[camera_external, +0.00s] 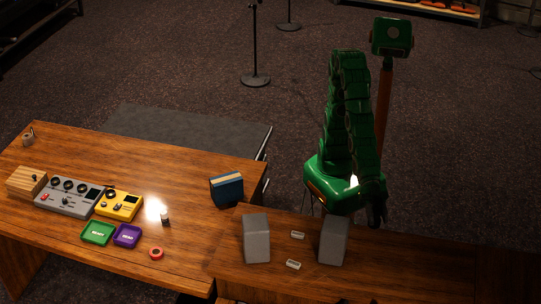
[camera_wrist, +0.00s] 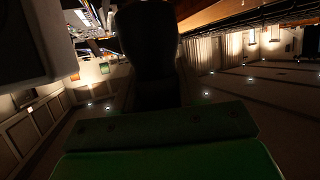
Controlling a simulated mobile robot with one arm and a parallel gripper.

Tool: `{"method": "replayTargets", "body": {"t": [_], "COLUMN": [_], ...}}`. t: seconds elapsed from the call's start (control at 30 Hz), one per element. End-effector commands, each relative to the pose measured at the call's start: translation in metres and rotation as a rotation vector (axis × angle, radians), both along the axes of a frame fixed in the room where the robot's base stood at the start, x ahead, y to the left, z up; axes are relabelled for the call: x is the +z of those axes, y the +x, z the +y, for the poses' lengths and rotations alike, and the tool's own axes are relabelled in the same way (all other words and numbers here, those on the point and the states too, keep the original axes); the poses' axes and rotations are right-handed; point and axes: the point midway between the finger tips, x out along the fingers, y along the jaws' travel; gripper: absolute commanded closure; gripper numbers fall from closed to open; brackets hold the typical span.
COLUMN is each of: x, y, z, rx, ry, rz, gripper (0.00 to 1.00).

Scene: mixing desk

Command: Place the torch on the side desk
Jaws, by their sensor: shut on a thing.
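My gripper (camera_external: 375,210) is at the end of the green arm, above the right desk and just right of the right grey speaker. It is shut on a dark thing (camera_wrist: 150,45), which fills the upper middle of the wrist view with a wide head and narrower body. It looks like the torch, but its details are lost in shadow. The external view barely shows it. Two wooden desks meet near the middle: a left desk (camera_external: 205,165) and a right desk (camera_external: 420,265). No label shows which is the side desk.
Two grey speakers (camera_external: 256,240) (camera_external: 333,241) flank small white pieces on the right desk. The left desk holds a grey mixer (camera_external: 68,197), yellow box (camera_external: 119,205), green tray (camera_external: 98,233), purple tray (camera_external: 127,236), red roll (camera_external: 156,253), small bottle (camera_external: 165,219) and blue box (camera_external: 227,191).

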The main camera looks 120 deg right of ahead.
Motion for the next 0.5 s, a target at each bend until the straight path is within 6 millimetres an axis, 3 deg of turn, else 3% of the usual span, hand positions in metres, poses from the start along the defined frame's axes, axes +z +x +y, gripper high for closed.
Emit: {"method": "replayTargets", "body": {"t": [0.2,0.5], "x": [0.008,0.010], "y": [-0.008,-0.011], "z": [-0.015,-0.022], "rx": [0.000,0.001], "ry": [0.001,-0.003], "rz": [0.000,-0.001], "gripper": [0.97,0.97]}}
